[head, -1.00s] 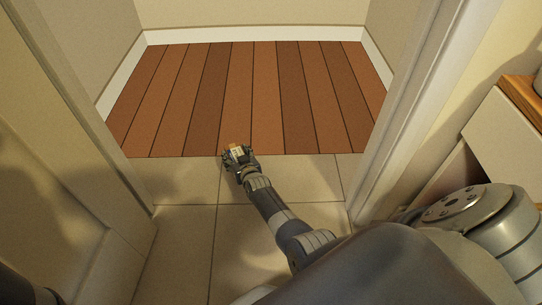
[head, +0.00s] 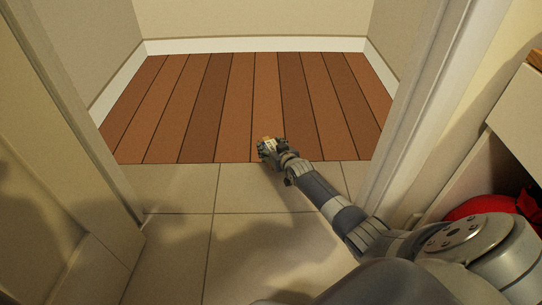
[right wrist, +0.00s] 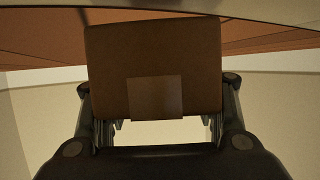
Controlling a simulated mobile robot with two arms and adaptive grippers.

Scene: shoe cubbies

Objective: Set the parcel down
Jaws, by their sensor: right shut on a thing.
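The parcel (right wrist: 110,55) is a brown box with a paler square label, held between the two fingers of my right gripper (right wrist: 160,118) in the right wrist view. In the head view the parcel (head: 267,141) is small and mostly covered by my right gripper (head: 267,149). The gripper is shut on it, near the line where the tiles meet the wooden floor (head: 240,100). I cannot tell how high the parcel is above the floor. My left gripper is not in view.
Door frame posts stand at the left (head: 75,120) and right (head: 425,100) of the opening. The wooden floor beyond is bare, with walls and white skirting (head: 255,46) around it. At the right is a cubby shelf (head: 475,170) with a red thing (head: 485,206) in it.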

